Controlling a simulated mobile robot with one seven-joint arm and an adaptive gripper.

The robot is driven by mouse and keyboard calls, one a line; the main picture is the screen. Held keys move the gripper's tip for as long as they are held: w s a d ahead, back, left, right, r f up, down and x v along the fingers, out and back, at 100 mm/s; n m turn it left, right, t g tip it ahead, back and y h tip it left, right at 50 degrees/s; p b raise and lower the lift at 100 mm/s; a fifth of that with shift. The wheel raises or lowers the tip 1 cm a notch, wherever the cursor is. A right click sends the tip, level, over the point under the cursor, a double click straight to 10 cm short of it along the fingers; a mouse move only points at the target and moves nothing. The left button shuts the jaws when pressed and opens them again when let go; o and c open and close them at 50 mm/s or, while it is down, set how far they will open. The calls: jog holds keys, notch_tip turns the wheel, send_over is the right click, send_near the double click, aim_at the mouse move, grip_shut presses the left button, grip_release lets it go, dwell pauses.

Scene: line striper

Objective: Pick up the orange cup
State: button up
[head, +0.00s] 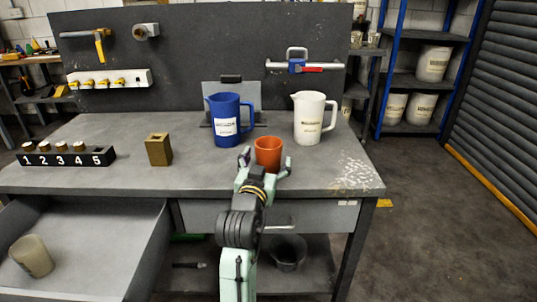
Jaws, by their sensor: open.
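The orange cup (268,153) stands upright on the grey workbench (200,180), near its front edge and in front of two pitchers. My gripper (264,160) is open, with one finger to the left of the cup and the other to its right. The cup's lower part is partly hidden behind my gripper. I cannot tell whether the fingers touch the cup.
A blue pitcher (225,120) and a white pitcher (311,117) stand close behind the cup. A brass-coloured block (158,150) and a black numbered rack (65,158) are to the left. An open drawer (90,245) juts out at lower left.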

jog(key=shift+w+d, duration=0.2)
jog(key=shift+w, duration=0.45)
jog(key=shift+c, duration=0.5)
jog(key=c, duration=1.3)
